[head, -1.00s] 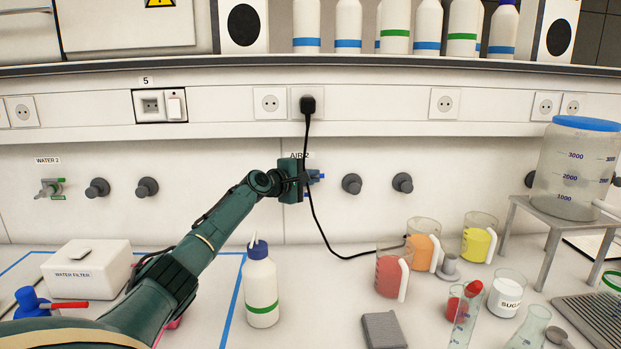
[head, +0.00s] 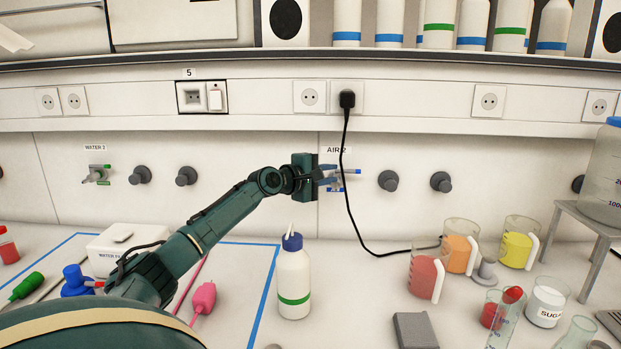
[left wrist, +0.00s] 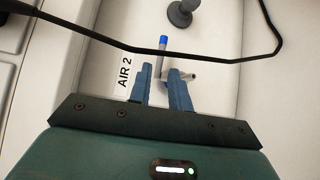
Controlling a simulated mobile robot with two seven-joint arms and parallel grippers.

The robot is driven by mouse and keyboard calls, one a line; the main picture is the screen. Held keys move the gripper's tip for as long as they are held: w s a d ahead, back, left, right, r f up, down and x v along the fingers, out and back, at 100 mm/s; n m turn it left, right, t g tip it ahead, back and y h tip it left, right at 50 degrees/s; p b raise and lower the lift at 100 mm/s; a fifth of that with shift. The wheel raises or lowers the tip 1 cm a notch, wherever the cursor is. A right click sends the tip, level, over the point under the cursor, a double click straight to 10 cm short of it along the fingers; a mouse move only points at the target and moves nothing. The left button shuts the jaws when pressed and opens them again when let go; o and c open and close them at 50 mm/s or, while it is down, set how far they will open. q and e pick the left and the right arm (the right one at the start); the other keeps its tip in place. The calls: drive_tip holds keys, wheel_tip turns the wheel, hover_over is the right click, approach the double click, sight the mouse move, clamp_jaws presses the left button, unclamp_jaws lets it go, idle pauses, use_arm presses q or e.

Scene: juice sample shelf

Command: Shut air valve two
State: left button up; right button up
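The air valve two (head: 347,174) is a small grey tap with blue-tipped handles on the white wall panel, under the AIR 2 label (head: 337,150). In the left wrist view the valve's blue-tipped handle (left wrist: 162,45) sticks out beyond the fingertips. My left gripper (head: 334,178) points at the valve from the left, close to it. In the left wrist view its two blue fingers (left wrist: 161,80) are apart, with part of the valve showing in and beyond the gap. I cannot tell whether they touch it. My right gripper is not in view.
A black cable (head: 346,190) hangs from a socket just in front of the valve and crosses the left wrist view. Grey knobs (head: 388,181) are to the right. A white bottle (head: 293,280) with a blue cap stands below my arm. Coloured beakers (head: 427,276) stand at right.

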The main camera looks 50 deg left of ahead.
use_arm(q)
drive_tip(key=s+r+b, duration=0.1)
drive_tip(key=s+b, duration=0.1)
drive_tip(key=s, duration=0.4)
drive_tip(key=shift+s, duration=0.1)
drive_tip(key=shift+f, duration=0.1)
idle(0.7)
